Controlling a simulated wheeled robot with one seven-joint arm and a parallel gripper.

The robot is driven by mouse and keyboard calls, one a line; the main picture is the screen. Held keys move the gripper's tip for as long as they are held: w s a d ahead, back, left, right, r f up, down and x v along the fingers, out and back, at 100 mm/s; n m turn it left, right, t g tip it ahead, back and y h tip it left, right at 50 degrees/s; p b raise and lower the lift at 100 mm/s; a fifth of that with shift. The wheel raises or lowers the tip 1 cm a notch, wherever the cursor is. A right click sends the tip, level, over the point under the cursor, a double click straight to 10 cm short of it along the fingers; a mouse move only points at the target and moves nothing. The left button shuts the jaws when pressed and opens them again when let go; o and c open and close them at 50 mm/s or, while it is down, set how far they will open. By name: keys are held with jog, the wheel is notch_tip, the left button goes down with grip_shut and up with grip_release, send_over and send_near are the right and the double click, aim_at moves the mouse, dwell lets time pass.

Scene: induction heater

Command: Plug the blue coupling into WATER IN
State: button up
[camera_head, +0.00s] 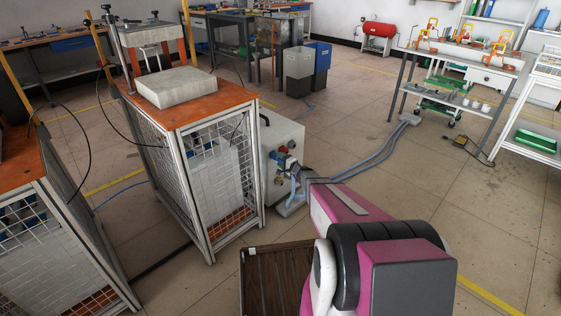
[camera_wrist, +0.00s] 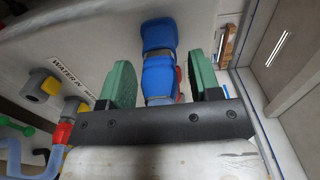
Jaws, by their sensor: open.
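The gripper is open. The WATER IN label (camera_wrist: 72,74) is on the pale panel to the left. Near it are a grey port with a yellow collar (camera_wrist: 38,87) and a red coupling (camera_wrist: 62,131) on a pale blue hose.
In the head view the white heater cabinet (camera_head: 287,143) stands beside a mesh-sided frame with an orange top (camera_head: 185,100). Pale blue hoses (camera_head: 372,158) run over the floor to the right. A brown slatted pallet (camera_head: 262,280) lies near my arm. Open floor is at right.

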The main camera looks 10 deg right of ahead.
jog(key=shift+c, duration=0.3)
grip_shut()
jog(key=shift+s+d, duration=0.1)
jog(key=shift+s, duration=0.1)
jog(key=shift+v, duration=2.8)
